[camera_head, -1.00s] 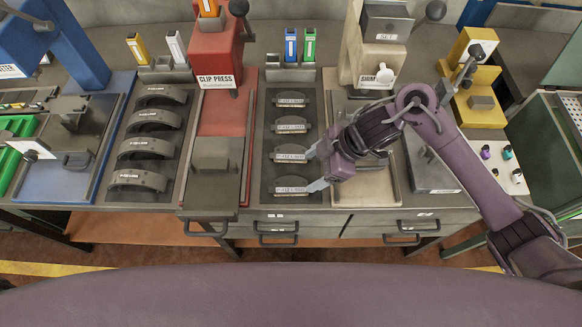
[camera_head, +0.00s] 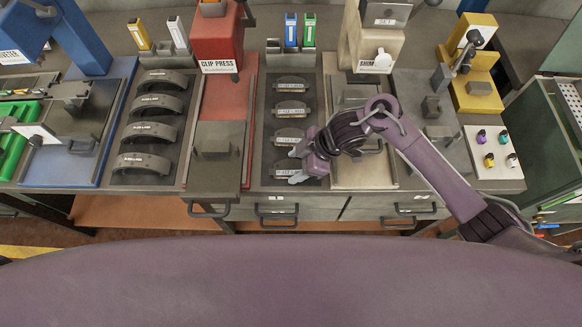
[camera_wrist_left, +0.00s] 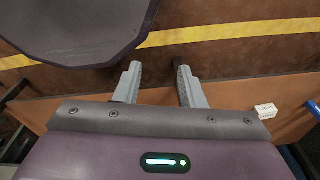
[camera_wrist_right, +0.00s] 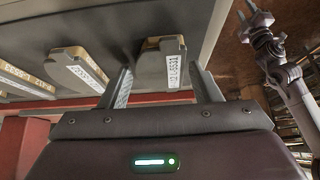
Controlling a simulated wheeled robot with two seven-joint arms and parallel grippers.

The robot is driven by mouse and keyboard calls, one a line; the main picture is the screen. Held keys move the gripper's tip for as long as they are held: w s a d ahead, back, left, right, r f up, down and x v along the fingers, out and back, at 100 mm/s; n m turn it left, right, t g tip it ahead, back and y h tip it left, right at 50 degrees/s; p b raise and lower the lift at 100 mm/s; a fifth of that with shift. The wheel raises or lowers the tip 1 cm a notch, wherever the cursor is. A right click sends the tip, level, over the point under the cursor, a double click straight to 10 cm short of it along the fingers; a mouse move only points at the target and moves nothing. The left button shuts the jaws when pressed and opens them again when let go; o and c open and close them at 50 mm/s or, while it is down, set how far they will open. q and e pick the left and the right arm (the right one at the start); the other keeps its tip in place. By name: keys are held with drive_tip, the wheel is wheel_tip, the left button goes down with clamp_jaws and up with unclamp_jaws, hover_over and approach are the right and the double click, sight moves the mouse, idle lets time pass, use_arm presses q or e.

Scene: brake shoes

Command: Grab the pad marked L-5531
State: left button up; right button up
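Several dark brake pads with white labels lie in a column in a dark tray (camera_head: 265,150) in the head view. My right gripper (camera_head: 298,165) is open at the right end of the nearest pad (camera_head: 283,169), its fingers on the far and near sides. In the right wrist view this pad (camera_wrist_right: 162,62) lies ahead between the two open fingers (camera_wrist_right: 165,88). Its label ends in something like 553 and a last digit I cannot read surely. Contact is not clear. My left gripper (camera_wrist_left: 158,85) is open and empty above the floor in the left wrist view, outside the head view.
Curved brake shoes (camera_head: 150,132) lie in a tray at left. The red clip press (camera_head: 217,60) stands between the trays. Blue and green markers (camera_head: 300,32) stand behind the pads. A beige shim station (camera_head: 373,45) is behind my right arm.

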drive_tip(key=c, duration=0.7)
drive_tip(key=shift+c, duration=0.6)
drive_tip(key=shift+w+r, duration=0.1)
